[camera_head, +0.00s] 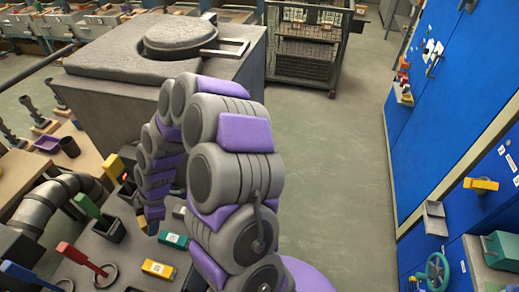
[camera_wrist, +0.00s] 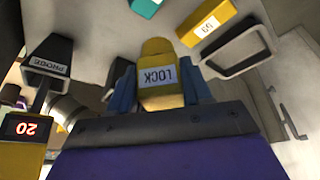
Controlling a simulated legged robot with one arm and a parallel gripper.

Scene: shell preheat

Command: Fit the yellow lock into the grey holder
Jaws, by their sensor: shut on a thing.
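The yellow lock (camera_wrist: 157,72), with a white LOCK label, is between the blue fingers of my gripper (camera_wrist: 160,92) in the wrist view. My gripper is shut on it. In the head view a small bit of yellow (camera_head: 142,222) shows below the end of my arm; most of the gripper is hidden there. A grey open-topped holder (camera_wrist: 262,57) is beyond and to the right of the lock in the wrist view. It looks empty, and the lock is apart from it. I cannot pick this holder out surely in the head view.
A teal block (camera_head: 174,240) and a yellow labelled block (camera_head: 158,268) lie on the bench. Blue cabinets (camera_head: 440,100) stand at right.

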